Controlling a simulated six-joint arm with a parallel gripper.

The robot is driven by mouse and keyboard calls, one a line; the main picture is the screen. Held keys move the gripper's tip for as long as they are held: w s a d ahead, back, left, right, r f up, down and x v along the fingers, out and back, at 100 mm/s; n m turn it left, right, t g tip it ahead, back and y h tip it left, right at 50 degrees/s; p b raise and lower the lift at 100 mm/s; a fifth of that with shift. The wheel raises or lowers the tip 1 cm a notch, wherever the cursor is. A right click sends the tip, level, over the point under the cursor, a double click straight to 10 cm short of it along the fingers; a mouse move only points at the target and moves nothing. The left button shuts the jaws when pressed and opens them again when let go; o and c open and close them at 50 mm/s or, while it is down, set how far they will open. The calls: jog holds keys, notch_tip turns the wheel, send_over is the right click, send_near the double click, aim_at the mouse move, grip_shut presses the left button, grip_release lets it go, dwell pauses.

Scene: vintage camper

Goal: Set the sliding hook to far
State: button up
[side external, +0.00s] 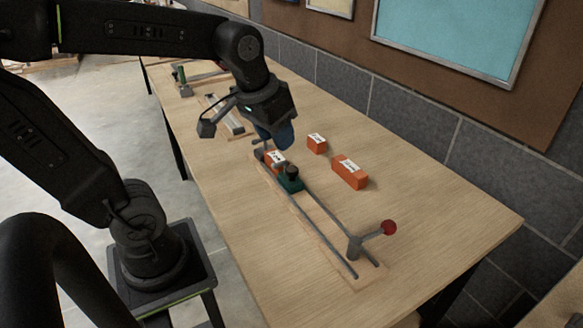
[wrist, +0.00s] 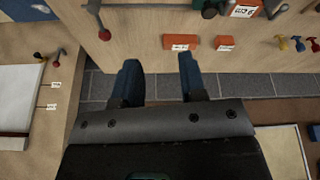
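A green slider with a dark round top (side external: 290,178), which I take for the sliding hook, sits on two grey rails (side external: 325,238) on the wooden table. In the wrist view a dark part at the top edge (wrist: 210,10) looks like this slider, mostly cut off. An orange labelled block (side external: 275,160) is beside the slider, towards the rails' upper-left end. My gripper (side external: 277,140) is above the table near that end. In the wrist view its blue fingers (wrist: 160,75) are spread apart with nothing between them. "Far" is not readable on any label.
A red-knobbed lever (side external: 388,228) stands at the rails' near end. Two orange labelled blocks, a small one (side external: 317,144) and a longer one (side external: 350,172), lie right of the rails. Other fixtures (side external: 225,115) lie farther back. A tiled wall borders the table's right side.

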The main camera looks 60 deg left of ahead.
aim_at(292, 169)
jog(key=o, duration=0.3)
jog(key=w+a+f+n+g, duration=0.1)
jog(key=w+a+n, duration=0.1)
jog(key=w+a, duration=0.3)
jog(key=shift+w+f+g, duration=0.15)
jog(key=shift+f+g, duration=0.05)
jog(key=shift+g, duration=0.2)
jog(key=shift+o, duration=0.6)
jog(key=w+a+f+n+g, duration=0.1)
jog(key=w+a+f+n, duration=0.2)
jog(key=a, duration=0.4)
jog(key=shift+w+f+g+h, duration=0.3)
jog(key=shift+w+f+g, duration=0.15)
jog(key=shift+w, duration=0.5)
jog(key=f, duration=1.4)
jog(key=shift+w+a+f, duration=0.1)
jog(key=shift+w+a, duration=0.05)
jog(key=shift+a, duration=0.1)
